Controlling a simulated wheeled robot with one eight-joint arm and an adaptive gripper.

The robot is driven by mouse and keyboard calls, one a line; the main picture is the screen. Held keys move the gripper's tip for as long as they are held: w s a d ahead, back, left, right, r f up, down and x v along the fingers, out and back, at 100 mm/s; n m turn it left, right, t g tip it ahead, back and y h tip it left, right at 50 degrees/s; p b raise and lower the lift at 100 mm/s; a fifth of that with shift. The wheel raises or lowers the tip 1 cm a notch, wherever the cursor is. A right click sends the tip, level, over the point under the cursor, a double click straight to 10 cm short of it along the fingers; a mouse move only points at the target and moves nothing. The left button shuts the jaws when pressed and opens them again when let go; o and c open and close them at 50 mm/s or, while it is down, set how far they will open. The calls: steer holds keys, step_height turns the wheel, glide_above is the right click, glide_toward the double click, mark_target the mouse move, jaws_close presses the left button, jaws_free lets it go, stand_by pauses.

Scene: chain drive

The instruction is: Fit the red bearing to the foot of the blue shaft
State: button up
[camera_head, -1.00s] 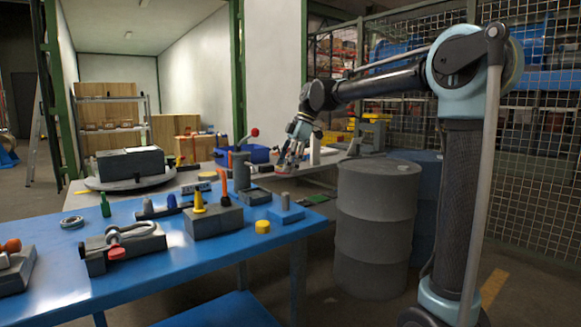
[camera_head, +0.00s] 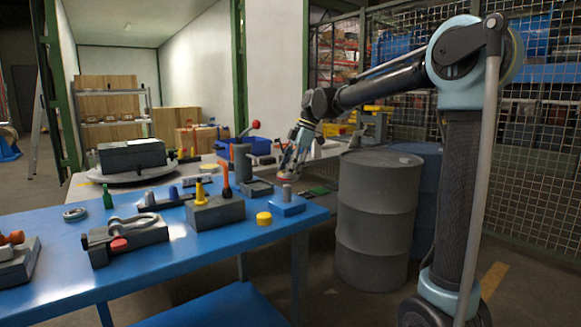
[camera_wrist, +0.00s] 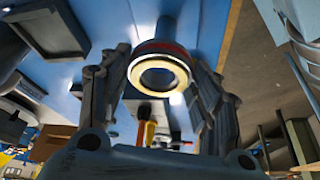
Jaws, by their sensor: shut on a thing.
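The red bearing (camera_wrist: 161,72) is a ring with a red outer band and a pale brass-coloured inner rim. My gripper (camera_wrist: 160,88) is shut on it, with one finger on each side. In the head view my gripper (camera_head: 287,172) is by the far right corner of the blue table, with a bit of red at its tips. In the wrist view a dark blue-grey cylinder (camera_wrist: 167,28) shows just behind the ring; I cannot tell whether it is the blue shaft or whether they touch. A short blue upright piece (camera_head: 173,193) stands on the table.
A blue block with a grey post (camera_head: 287,192) stands close to my gripper. A grey block with a yellow and an orange tool (camera_head: 216,213) and a yellow cap (camera_head: 264,218) are nearby. A grey barrel (camera_head: 375,215) stands right of the blue table (camera_head: 190,262).

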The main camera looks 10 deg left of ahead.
mark_target(290, 191)
steer(key=shift+f, duration=0.4)
steer(key=shift+s+f, duration=0.1)
steer(key=shift+f, duration=3.55)
stand_by(1.5)
steer(key=o, duration=1.4)
steer(key=v, duration=1.2)
